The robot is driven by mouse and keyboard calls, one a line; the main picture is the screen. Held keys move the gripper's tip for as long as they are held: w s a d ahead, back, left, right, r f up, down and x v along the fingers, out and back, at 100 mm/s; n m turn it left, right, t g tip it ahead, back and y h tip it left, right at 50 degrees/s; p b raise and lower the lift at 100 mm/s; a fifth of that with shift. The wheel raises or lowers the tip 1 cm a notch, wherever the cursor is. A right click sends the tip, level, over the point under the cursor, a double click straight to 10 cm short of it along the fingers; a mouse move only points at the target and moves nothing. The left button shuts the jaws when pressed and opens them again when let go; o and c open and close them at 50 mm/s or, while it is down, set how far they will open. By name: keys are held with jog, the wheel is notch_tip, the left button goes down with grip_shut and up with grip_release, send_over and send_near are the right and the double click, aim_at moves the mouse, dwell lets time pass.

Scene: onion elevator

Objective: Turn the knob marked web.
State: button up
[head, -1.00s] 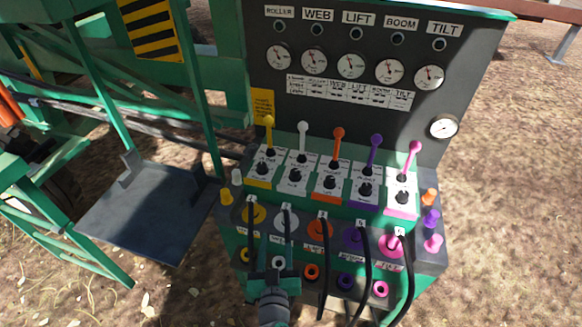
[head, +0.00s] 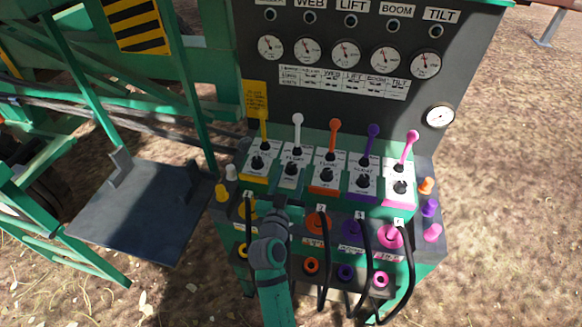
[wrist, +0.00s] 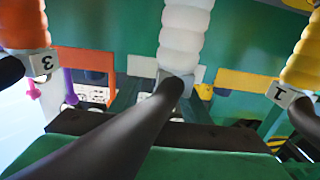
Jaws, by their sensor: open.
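The WEB label (head: 310,3) is at the top edge of the head view, cut off, above its gauge (head: 308,50). In the same column stand a white-tipped lever (head: 297,120) and a black knob (head: 292,170) on a white plate. I take this knob as the web one; its small print is not readable. My gripper (head: 284,204) is open and empty, in front of and just below that plate, apart from the knob in the picture. It covers the white hose socket. The knob cannot be made out in the wrist view.
A black hose and a white ribbed fitting (wrist: 187,35) cross close before the wrist camera. Orange (wrist: 25,25) and yellow (wrist: 303,60) fittings flank it. More hoses (head: 368,265) hang right of my arm. Neighbouring yellow (head: 264,128) and orange (head: 335,125) levers stand close.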

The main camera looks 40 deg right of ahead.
aim_at(289, 171)
jog(key=shift+x, duration=1.75)
jog(key=shift+w+a, duration=0.1)
jog(key=shift+c, duration=0.6)
jog(key=c, duration=0.9)
jog(key=shift+w+f+m+g+h, duration=0.1)
jog(key=shift+m+g+h, duration=0.2)
jog(key=shift+g, duration=0.1)
jog(key=shift+m+g+h, duration=1)
jog(key=shift+m+g, duration=0.2)
jog(key=shift+g, duration=0.4)
jog(key=o, duration=1)
